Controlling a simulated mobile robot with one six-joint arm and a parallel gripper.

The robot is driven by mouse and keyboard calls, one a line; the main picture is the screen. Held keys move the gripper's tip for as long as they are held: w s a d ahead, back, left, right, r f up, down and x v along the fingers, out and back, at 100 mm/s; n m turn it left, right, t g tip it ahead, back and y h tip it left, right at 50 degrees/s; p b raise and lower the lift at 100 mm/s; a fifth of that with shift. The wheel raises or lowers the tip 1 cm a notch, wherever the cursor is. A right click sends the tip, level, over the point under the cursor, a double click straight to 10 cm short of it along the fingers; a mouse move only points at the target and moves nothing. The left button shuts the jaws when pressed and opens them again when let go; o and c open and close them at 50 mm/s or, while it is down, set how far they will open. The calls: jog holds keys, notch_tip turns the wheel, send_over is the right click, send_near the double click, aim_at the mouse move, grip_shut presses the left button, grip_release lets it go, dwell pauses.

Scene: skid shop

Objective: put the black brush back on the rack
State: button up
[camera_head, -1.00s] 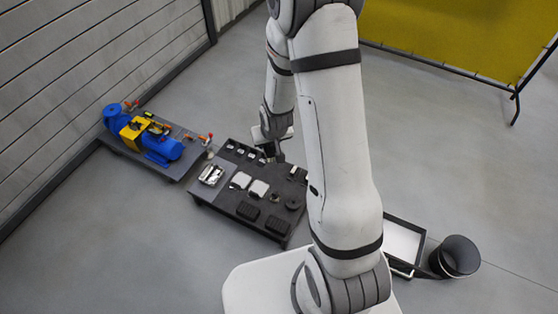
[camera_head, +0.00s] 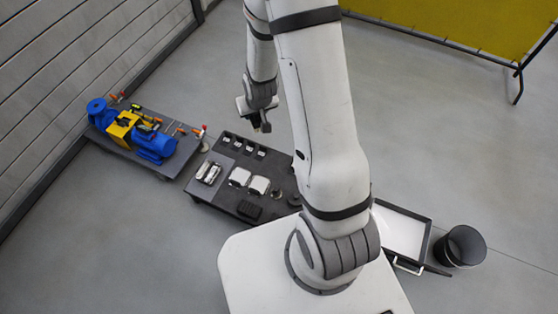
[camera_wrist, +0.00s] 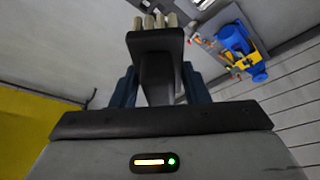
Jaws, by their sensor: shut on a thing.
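A black brush (camera_wrist: 155,42) with pale cream bristles is in the wrist view. My gripper (camera_wrist: 155,88) is shut on its dark body, with the bristles at the far end. In the head view my gripper (camera_head: 259,118) hangs beyond the back edge of the dark low platform (camera_head: 212,196), clear of its top. The brush is too small and dark to make out clearly there. No rack can be identified for certain. Small dark holders (camera_head: 248,147) with light marks stand in a row at the platform's back.
The platform also carries silver parts (camera_head: 208,172), white pads (camera_head: 258,185) and a black block (camera_head: 249,209). A blue and yellow pump (camera_head: 130,130) stands on a skid at left. A white-bottomed tray (camera_head: 400,232) and black bin (camera_head: 461,246) are at right. Floor behind is clear.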

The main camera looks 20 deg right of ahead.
jog(key=w+d+f+m+b, duration=0.1)
jog(key=w+d+f+b, duration=0.4)
jog(key=f+b, duration=1.3)
jog(key=w+d+f+m+h+b, duration=0.1)
jog(key=w+d+f+b, duration=0.4)
jog(key=f, duration=2.4)
jog(key=w+d+f+m+b, duration=0.2)
jog(key=w+d+f+b, duration=0.3)
jog(key=w+f+b, duration=0.7)
notch_tip(320, 180, down, 12)
jog(key=shift+w+r+m+h+b, duration=0.15)
jog(key=shift+r+m+h+b, duration=0.2)
jog(key=shift+b, duration=9)
jog(key=shift+f, duration=0.2)
jog(key=shift+f, duration=0.1)
jog(key=o, duration=0.9)
jog(key=shift+o, duration=0.2)
